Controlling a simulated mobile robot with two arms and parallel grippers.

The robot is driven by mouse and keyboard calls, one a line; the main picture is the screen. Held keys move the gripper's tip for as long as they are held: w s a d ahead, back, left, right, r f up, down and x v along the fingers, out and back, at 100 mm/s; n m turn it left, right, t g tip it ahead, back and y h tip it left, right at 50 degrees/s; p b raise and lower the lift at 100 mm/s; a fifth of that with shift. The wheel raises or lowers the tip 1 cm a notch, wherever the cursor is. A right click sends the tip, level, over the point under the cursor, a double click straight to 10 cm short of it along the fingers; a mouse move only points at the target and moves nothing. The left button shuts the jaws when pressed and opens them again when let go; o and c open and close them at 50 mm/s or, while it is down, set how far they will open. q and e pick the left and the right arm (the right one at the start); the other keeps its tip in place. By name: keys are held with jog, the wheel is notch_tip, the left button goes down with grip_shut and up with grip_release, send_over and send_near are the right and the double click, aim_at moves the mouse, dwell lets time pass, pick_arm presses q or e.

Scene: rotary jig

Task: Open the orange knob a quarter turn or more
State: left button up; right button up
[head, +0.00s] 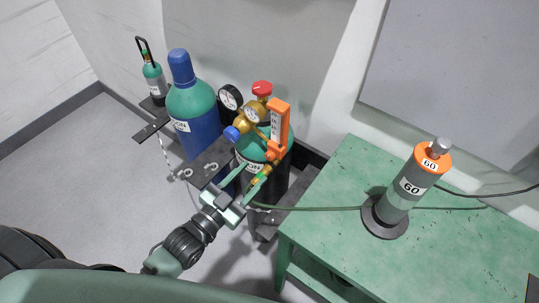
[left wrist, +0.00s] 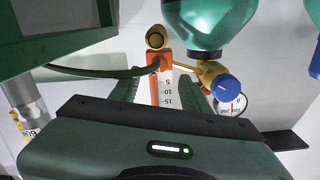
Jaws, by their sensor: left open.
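An orange flowmeter (head: 279,124) with a scale stands on the brass regulator (head: 252,112) of the green-and-black cylinder (head: 277,180). An orange part (head: 274,151) at its lower end may be the orange knob; its shape and turn angle are unclear. In the left wrist view, the flowmeter (left wrist: 161,88) appears upside down between the fingers, its orange end (left wrist: 160,62) near a round brass fitting (left wrist: 155,38). My left gripper (head: 252,178) is open in front of the cylinder, just below the flowmeter. Its fingers (left wrist: 160,92) show apart, and contact cannot be told. My right gripper is out of view.
The regulator has a blue knob (head: 232,133), a red knob (head: 262,88) and a gauge (head: 230,97). A blue-and-green cylinder (head: 196,118) stands left. A green hose (head: 320,208) crosses toward the green table (head: 430,250), which bears a grey cylinder (head: 405,190) with an orange top.

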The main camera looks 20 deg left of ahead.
aim_at(268, 158)
pick_arm(q)
jog(key=p+x, duration=0.1)
jog(key=x, duration=0.6)
jog(key=shift+d, duration=0.1)
jog(key=shift+s, duration=0.1)
jog(key=shift+c, duration=0.4)
grip_shut()
